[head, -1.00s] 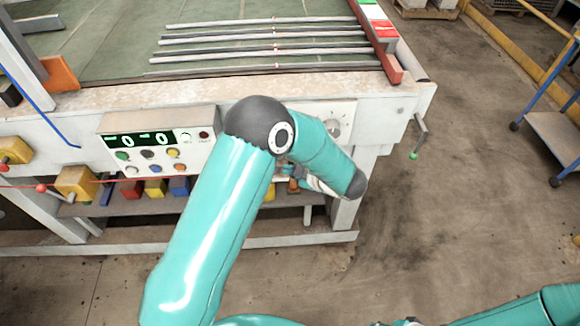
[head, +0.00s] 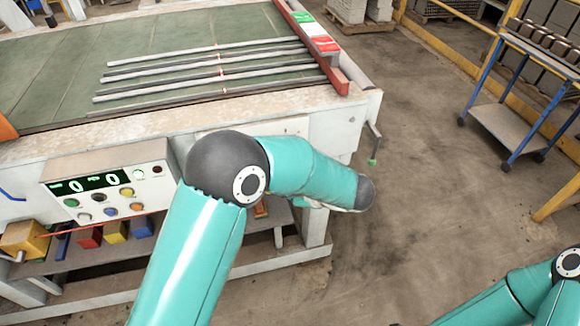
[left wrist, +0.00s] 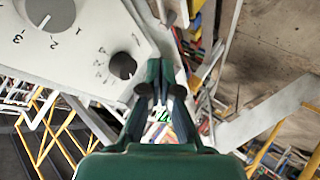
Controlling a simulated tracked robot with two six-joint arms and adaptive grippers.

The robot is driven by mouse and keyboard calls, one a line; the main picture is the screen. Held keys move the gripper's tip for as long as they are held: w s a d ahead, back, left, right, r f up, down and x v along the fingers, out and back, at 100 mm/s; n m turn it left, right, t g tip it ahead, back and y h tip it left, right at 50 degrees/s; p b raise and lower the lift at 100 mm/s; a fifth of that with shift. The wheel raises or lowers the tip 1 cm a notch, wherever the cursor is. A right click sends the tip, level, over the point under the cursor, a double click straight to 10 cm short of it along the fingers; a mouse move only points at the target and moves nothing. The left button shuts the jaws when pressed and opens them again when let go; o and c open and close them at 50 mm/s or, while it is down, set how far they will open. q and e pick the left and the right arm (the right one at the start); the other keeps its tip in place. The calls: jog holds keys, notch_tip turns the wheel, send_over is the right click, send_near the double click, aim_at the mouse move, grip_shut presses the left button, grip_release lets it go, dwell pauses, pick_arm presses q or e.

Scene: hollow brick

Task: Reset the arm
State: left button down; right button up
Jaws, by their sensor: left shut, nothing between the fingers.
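My left arm (head: 205,235), teal with a dark grey elbow, reaches up from the bottom of the head view and bends right in front of the machine. Its gripper is hidden behind the arm there. In the left wrist view, my left gripper (left wrist: 161,88) is shut and empty.
A blue-framed cart (head: 515,130) stands at the right. The floor (head: 420,170) between them is clear.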

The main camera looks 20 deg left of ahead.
pick_arm(q)
jog(key=w+a+f+m+t+h, duration=0.2)
jog(key=f+m, duration=0.2)
jog(key=f, duration=0.1)
jog(key=w+a+f+m+t+h, duration=0.1)
jog(key=f+m+t, duration=0.15)
jog(key=f, duration=0.25)
jog(key=s+d+f+m+g+h, duration=0.1)
jog(key=s+d+f+m+h, duration=0.1)
jog(key=s+f+m+h, duration=0.35)
jog(key=s+d+f+m+g+h, duration=0.2)
jog(key=s+d+f+m+g, duration=0.1)
jog(key=s, duration=0.7)
jog(key=s+d+f+m+g+h, duration=0.3)
jog(key=s+f+m, duration=0.2)
jog(key=s, duration=0.5)
jog(key=shift+d+m+h, duration=0.3)
jog(key=shift+m+h, duration=0.05)
jog(key=shift+m, duration=0.15)
jog(key=shift+f+g, duration=0.1)
jog(key=shift+g, duration=0.15)
